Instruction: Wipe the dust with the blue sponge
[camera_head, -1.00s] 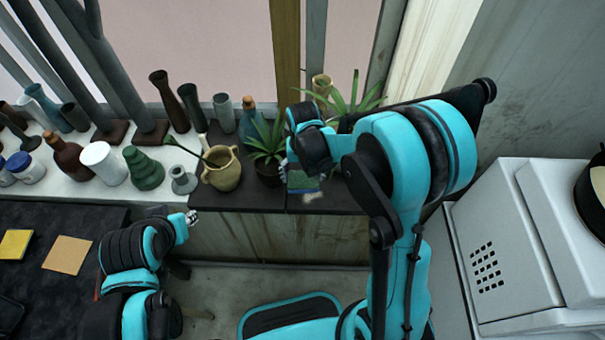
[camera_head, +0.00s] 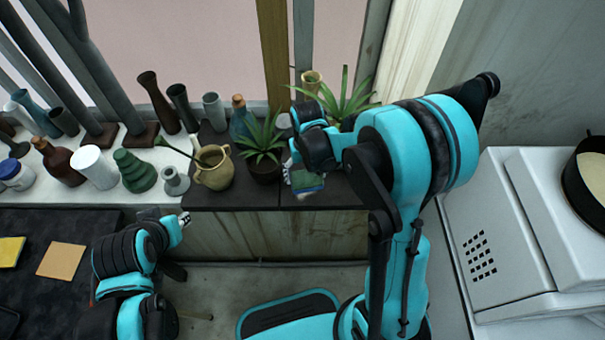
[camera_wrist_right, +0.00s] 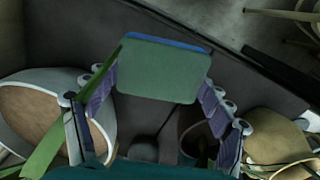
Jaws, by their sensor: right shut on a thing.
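The sponge (camera_head: 309,181), green with a blue layer, is held in my right gripper (camera_head: 302,174) low over the dark ledge (camera_head: 240,196). In the right wrist view the sponge (camera_wrist_right: 158,75) sits between the two fingers, its blue layer along the far edge. A pale patch that looks like dust (camera_head: 305,195) shows at the sponge's front edge, partly covered. I cannot tell whether the sponge touches the ledge. My left gripper (camera_head: 184,218) is low at the left, away from the sponge; its jaws are too small to read.
A potted plant (camera_head: 265,168) and a tan jug (camera_head: 213,167) stand just left of the right gripper. Another plant (camera_head: 345,98) is behind it. Several vases and bottles line the sill at the left. A white appliance (camera_head: 530,235) stands at the right.

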